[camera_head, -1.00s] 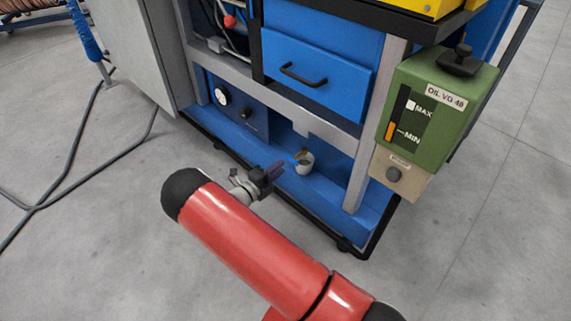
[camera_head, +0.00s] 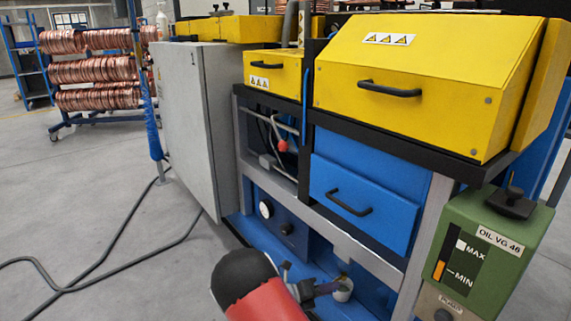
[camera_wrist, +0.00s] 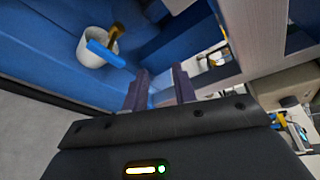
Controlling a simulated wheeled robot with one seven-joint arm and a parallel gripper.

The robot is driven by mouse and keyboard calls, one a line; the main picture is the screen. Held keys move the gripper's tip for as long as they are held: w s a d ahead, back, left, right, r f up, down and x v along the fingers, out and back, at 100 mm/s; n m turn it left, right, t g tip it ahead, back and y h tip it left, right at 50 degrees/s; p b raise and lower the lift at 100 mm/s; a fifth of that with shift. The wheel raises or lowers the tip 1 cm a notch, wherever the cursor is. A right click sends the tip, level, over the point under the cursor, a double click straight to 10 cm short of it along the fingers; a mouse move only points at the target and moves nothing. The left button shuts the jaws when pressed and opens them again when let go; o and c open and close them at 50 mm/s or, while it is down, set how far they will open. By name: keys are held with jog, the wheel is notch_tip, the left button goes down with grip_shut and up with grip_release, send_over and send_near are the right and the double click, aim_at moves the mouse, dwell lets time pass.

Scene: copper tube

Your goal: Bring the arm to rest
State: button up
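My red arm (camera_head: 262,290) reaches in from the bottom of the head view toward the blue lower shelf of the machine. My gripper (camera_wrist: 160,80) shows two dark fingers apart in the wrist view, with nothing between them. It is small and partly hidden by the arm in the head view (camera_head: 328,289). A white cup (camera_wrist: 88,55) stands on the blue shelf (camera_wrist: 45,55), to the left of the fingers and apart from them in the wrist view. A brush-like tool with a blue handle (camera_wrist: 106,54) leans in it. The cup also shows beside the gripper in the head view (camera_head: 343,293).
The blue drawer (camera_head: 360,200) and grey frame post (camera_head: 425,230) stand close above and right of the gripper. A green oil box (camera_head: 485,250) hangs at right. A grey cabinet (camera_head: 190,120) and copper coils (camera_head: 95,70) are at left. Open floor (camera_head: 90,225) carries a dark cable.

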jog(key=s+d+r+m+g+y, duration=0.35)
jog(key=s+r+m, duration=0.4)
jog(key=m, duration=0.25)
jog(key=s+d+r+m+g+y, duration=0.25)
jog(key=s+r+m+y, duration=0.25)
jog(key=s+r+m, duration=0.35)
jog(key=s+a+r+m+t+y, duration=0.1)
jog(key=s+r+m+t+y, duration=0.2)
jog(key=s+r+m, duration=0.2)
jog(key=s+a+r+m+t+y, duration=0.2)
jog(key=s+r+m, duration=0.3)
jog(key=s+m, duration=0.4)
jog(key=m+t+y, duration=0.1)
jog(key=m, duration=0.1)
jog(key=shift+s+m, duration=0.35)
